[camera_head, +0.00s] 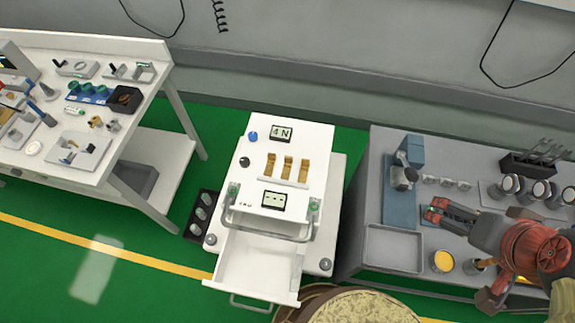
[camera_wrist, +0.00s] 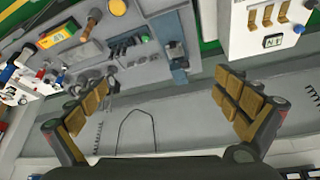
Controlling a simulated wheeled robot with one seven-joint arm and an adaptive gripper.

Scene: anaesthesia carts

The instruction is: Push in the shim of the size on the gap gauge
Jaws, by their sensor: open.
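A white cart (camera_head: 318,147) stands in the middle of the head view with its drawer (camera_head: 262,262) pulled out. On its top are a dark-framed display (camera_head: 282,134) that seems to read 4 N and a row of three golden-brown upright pieces (camera_head: 288,168). A second display (camera_head: 273,200) shows only dashes. I cannot tell which things are the shims or the gap gauge. My gripper (camera_head: 430,211) is over the grey bench, right of the cart and apart from it. In the wrist view its padded fingers (camera_wrist: 165,112) are wide apart with nothing between them.
The grey bench (camera_head: 378,190) carries a blue upright device (camera_head: 403,180), a shallow tray (camera_head: 394,247), a yellow-topped cup (camera_head: 442,261) and several round jars. A cluttered white table (camera_head: 55,165) stands at left. A round beige top (camera_head: 350,305) is in front of the cart. Green floor separates table and cart.

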